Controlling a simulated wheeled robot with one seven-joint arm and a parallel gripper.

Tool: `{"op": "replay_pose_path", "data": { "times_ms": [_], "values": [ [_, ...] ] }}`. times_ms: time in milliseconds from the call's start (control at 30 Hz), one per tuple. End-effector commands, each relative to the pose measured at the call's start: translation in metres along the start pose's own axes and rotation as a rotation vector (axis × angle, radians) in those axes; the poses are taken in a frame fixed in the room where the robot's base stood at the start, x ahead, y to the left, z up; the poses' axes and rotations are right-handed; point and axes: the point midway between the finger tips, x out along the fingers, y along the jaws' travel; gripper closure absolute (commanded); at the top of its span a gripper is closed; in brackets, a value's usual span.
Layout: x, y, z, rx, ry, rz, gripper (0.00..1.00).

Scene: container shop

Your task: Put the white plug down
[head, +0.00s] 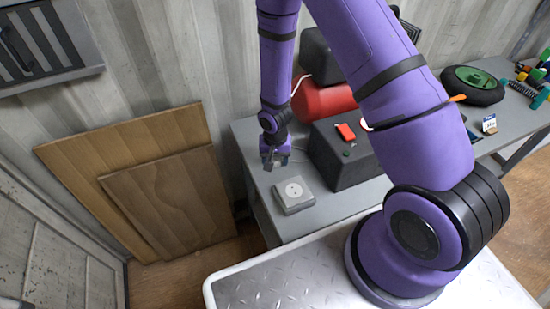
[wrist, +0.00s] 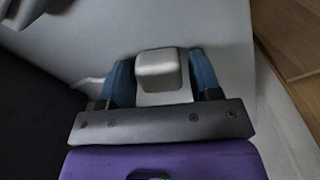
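The white plug (wrist: 158,68) shows in the wrist view as a small rounded block between the two blue fingers of my gripper (wrist: 162,80). The fingers are partly closed, one on each side of the plug, and appear shut on it. A thin gap seems to show at its right side. In the head view my gripper (head: 274,163) points down over the left end of the grey table (head: 254,150), just behind a light grey socket box (head: 293,195). The plug cannot be made out there. How high it is above the table is unclear.
A dark box (head: 345,165) with a red switch (head: 346,131) stands right of my gripper, a red cylinder (head: 322,99) behind it. A black wheel (head: 473,86) and small parts lie farther right. Wooden boards (head: 170,205) lean on the wall at left.

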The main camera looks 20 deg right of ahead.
Motion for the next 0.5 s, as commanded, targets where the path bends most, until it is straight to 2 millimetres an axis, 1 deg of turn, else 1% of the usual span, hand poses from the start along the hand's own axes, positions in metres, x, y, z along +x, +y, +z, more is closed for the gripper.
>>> {"op": "replay_pose_path", "data": {
  "times_ms": [333,500],
  "values": [
    [-0.002,0.0,0.0,0.0,0.0,0.0,0.33],
    [-0.014,0.0,0.0,0.0,0.001,-0.001,0.33]
  ]
}}
